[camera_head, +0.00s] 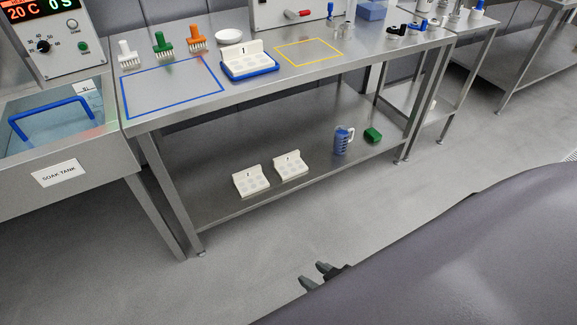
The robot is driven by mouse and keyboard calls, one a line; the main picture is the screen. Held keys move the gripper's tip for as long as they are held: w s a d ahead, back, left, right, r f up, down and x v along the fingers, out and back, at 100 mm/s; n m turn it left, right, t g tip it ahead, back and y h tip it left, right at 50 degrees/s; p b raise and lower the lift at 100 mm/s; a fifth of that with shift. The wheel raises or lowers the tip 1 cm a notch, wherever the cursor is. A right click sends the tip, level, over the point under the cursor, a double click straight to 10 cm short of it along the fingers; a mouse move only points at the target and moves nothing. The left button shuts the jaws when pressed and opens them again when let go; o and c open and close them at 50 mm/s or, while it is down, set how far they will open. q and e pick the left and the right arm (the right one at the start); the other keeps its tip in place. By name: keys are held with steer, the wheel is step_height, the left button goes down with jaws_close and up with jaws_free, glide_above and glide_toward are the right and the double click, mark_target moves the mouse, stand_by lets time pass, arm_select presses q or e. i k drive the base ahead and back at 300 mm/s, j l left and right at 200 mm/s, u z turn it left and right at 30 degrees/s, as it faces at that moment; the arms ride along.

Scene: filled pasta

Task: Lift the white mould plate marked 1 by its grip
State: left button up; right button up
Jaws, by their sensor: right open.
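A white mould plate (247,62) with an upright back and a dark mark that looks like a 1 sits on a blue base (252,72) on the steel table. Two similar white plates, one (251,182) on the left and one (290,166) beside it, stand on the lower shelf; their small marks are hard to read. My right gripper (314,275) is open and empty, low in the picture over the floor, well apart from the plates. Its arm hides most of it. My left gripper is out of view.
The table (231,102) has a bare blue-outlined area (172,91) and a yellow-outlined area (309,53). White, green and orange brushes (162,44) stand behind. A soak tank (50,125) adjoins at left. A blue jug (343,141) and green block (373,135) are on the shelf.

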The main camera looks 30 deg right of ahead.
mark_target(244, 58)
steer(key=i+l, duration=0.2)
steer(key=i+l+u, duration=0.15)
steer(key=l, duration=0.3)
steer(key=i+l, duration=0.25)
steer(key=i+l+u, duration=0.1)
steer(key=l, duration=0.35)
steer(key=i+l, duration=0.25)
steer(key=i+l+u, duration=0.15)
steer(key=l, duration=0.3)
